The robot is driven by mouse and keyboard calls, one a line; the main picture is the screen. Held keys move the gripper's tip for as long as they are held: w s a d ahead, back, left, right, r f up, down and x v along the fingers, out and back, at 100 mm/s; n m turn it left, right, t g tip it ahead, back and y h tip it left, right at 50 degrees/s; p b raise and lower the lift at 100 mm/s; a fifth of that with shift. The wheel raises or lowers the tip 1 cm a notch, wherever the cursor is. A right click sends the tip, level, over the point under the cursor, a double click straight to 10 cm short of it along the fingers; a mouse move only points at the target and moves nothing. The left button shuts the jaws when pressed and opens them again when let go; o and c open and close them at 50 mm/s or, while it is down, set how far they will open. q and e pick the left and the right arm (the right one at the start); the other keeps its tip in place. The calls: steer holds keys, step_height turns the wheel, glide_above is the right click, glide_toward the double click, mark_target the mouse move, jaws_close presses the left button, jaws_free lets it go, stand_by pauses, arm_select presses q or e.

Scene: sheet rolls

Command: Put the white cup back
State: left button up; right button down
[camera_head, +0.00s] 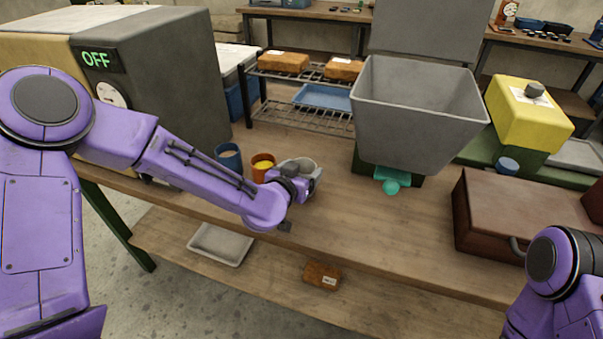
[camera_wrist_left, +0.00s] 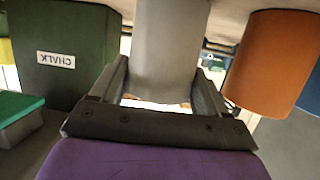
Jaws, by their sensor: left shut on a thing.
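The white cup (camera_head: 304,164), pale grey in this light, stands upright at the bench's middle left, its open rim showing. My left gripper (camera_head: 297,186) is shut on it from the front. In the left wrist view the cup (camera_wrist_left: 170,45) fills the space between the two dark fingers of the gripper (camera_wrist_left: 163,78). I cannot tell whether its base touches the bench. My right arm shows at the lower right; its gripper is outside the view.
An orange cup (camera_head: 263,167) with yellow contents stands just left of the white cup, a blue cup (camera_head: 229,157) beyond it. A grey hopper (camera_head: 418,115) stands right, a brown case (camera_head: 510,215) farther right. A wire rack (camera_head: 305,117) is behind. The bench front-centre is clear.

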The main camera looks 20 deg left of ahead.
arm_select(q)
steer(key=shift+f, duration=0.2)
steer(key=shift+f, duration=0.2)
steer(key=o, duration=1.1)
steer(key=shift+r, duration=0.25)
steer(key=p+v, duration=1)
steer(key=v, duration=0.2)
steer(key=shift+a, duration=0.1)
